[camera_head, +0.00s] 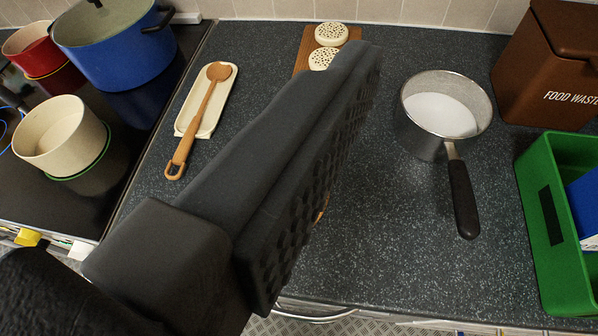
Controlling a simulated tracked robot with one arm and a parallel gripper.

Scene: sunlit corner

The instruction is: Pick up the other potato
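My gripper (357,62) reaches as a big black shape from the lower left to the upper middle, over the countertop. One long finger with a dimpled pad facing right shows clearly; I cannot make out a second finger apart from it, so whether it is open or shut is unclear. No whole potato can be seen. A small tan-orange sliver (322,209) shows at the right edge of the finger, mostly hidden behind it; I cannot tell what it is.
A steel pan (447,88) with white contents stands right of my gripper, its black handle toward me. A brown food waste bin (545,75) and green crate (555,265) are at the right. A wooden spoon on a cream rest (187,125) and several pots, including a blue one (115,50), are left.

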